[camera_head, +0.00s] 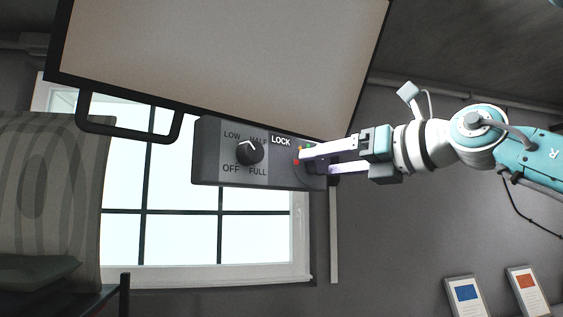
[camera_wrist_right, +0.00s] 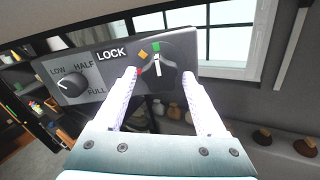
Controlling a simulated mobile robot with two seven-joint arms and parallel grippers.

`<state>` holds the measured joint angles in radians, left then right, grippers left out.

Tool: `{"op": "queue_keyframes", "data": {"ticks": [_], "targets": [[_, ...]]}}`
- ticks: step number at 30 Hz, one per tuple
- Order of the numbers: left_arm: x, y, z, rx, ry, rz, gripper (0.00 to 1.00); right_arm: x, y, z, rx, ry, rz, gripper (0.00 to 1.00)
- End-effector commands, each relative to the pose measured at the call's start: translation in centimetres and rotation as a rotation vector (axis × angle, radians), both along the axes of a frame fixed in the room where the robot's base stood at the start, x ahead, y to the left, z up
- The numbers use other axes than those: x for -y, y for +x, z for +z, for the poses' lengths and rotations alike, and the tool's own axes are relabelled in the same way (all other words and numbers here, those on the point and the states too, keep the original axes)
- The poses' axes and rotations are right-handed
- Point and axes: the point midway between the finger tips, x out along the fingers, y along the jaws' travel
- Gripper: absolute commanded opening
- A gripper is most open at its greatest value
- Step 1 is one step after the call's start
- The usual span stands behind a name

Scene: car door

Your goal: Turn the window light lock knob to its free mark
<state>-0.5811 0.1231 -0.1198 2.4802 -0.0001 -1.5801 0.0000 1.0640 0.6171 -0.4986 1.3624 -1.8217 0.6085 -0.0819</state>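The lock knob (camera_wrist_right: 160,72) is a dark dial on the grey control panel (camera_head: 210,160), right of the LOCK label (camera_head: 281,141). In the right wrist view its white pointer line points up toward the green mark (camera_wrist_right: 156,47). An orange mark (camera_wrist_right: 142,54) and a red mark (camera_wrist_right: 139,71) lie to the left around it. My right gripper (camera_wrist_right: 161,68) has its two pale fingers apart, one on each side of the knob, with gaps visible. In the head view the right gripper (camera_head: 305,161) covers most of the knob. My left gripper is not in view.
A light dial (camera_head: 249,152) with LOW, HALF, FULL and OFF labels is on the panel's left. A large framed board (camera_head: 225,55) with a black handle (camera_head: 130,131) is above. A window (camera_head: 170,235) is behind. Jars (camera_wrist_right: 175,110) show below the panel.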

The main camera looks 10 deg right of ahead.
Motion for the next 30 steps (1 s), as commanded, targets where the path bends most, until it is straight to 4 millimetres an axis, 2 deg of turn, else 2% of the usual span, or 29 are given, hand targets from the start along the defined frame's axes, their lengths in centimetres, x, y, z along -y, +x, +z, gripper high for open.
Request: {"op": "queue_keyframes", "data": {"ticks": [2, 19, 30], "targets": [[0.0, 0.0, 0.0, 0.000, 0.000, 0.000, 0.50, 0.0, 0.0, 0.0, 0.000, 0.000, 0.000, 0.63], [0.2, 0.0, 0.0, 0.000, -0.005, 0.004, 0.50, 0.0, 0.0, 0.0, 0.000, 0.000, 0.000, 0.00], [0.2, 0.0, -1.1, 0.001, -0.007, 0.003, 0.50, 0.1, 0.0, -0.2, 0.037, -0.057, -0.001, 0.00]]}}
